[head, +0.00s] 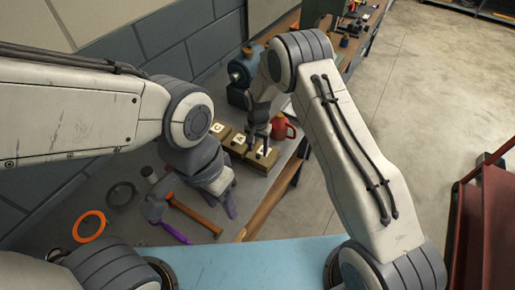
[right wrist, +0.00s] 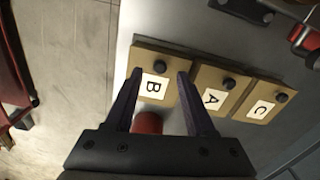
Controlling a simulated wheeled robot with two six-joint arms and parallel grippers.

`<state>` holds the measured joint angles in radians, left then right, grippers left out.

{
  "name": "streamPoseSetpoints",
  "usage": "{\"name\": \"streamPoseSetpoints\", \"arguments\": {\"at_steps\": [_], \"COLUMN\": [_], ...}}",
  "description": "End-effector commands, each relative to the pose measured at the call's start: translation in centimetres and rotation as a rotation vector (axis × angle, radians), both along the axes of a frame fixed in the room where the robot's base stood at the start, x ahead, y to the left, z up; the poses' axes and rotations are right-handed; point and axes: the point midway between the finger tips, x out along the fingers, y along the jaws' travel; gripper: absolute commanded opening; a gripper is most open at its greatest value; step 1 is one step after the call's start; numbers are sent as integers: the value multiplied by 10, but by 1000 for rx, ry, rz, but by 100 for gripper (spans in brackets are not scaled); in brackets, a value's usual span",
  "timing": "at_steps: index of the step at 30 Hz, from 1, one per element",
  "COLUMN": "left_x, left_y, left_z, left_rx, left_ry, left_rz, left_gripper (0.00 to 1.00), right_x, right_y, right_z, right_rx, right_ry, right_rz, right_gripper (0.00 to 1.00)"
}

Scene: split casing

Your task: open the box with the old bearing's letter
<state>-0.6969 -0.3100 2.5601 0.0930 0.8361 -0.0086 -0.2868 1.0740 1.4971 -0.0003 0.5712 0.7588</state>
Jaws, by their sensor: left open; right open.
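Three tan boxes with dark round knobs and white letter labels stand in a row. In the right wrist view they are box B (right wrist: 152,99), box A (right wrist: 210,83) and box C (right wrist: 263,93), all with lids on. In the head view box C (head: 217,129) and box A (head: 238,150) show, while box B (head: 266,158) is partly hidden by my right gripper. My right gripper (right wrist: 160,75) is open over box B, its fingertips either side of the knob; contact cannot be told. My left gripper (head: 200,221) is open and low over the bench. No lettered bearing is readable.
A red can (head: 282,127) stands beside the boxes. A blue machine (head: 241,78) is behind them. An orange ring (head: 89,226), a dark ring (head: 121,195) and a hammer with a brown handle (head: 196,216) lie near my left gripper. A grey wall borders the bench.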

Motion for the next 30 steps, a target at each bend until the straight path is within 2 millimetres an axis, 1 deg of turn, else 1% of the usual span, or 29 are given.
{"name": "streamPoseSetpoints", "arguments": {"at_steps": [1, 6, 10, 16, 17, 18, 21, 30], "left_x": [0, 0, 0, 0, 0, 0, 0, 0], "left_y": [0, 0, 0, 0, 0, 0, 0, 0], "left_z": [6, 10, 11, 10, 10, 10, 10, 10], "left_rx": [0, 0, 0, 0, 0, 0, 0, 0], "left_ry": [0, 0, 0, 0, 0, 0, 0, 0], "left_rz": [0, 0, 1, 1, 1, 1, 1, 1], "left_gripper": [45, 45, 45, 45, 45, 45, 45, 45], "right_x": [0, 0, 0, 1, 0, 0, 0, 0], "right_y": [0, 0, 0, 0, 0, 0, 0, 0], "right_z": [-5, -20, -25, -25, -25, -25, -25, -25], "right_rx": [0, 0, 0, 0, 0, 0, 0, 0], "right_ry": [1, 0, -1, -1, -1, -1, -1, -1], "right_rz": [0, 0, 0, 0, 0, 0, 1, 1], "right_gripper": [55, 55, 55, 55, 51, 36, 0, 0]}}
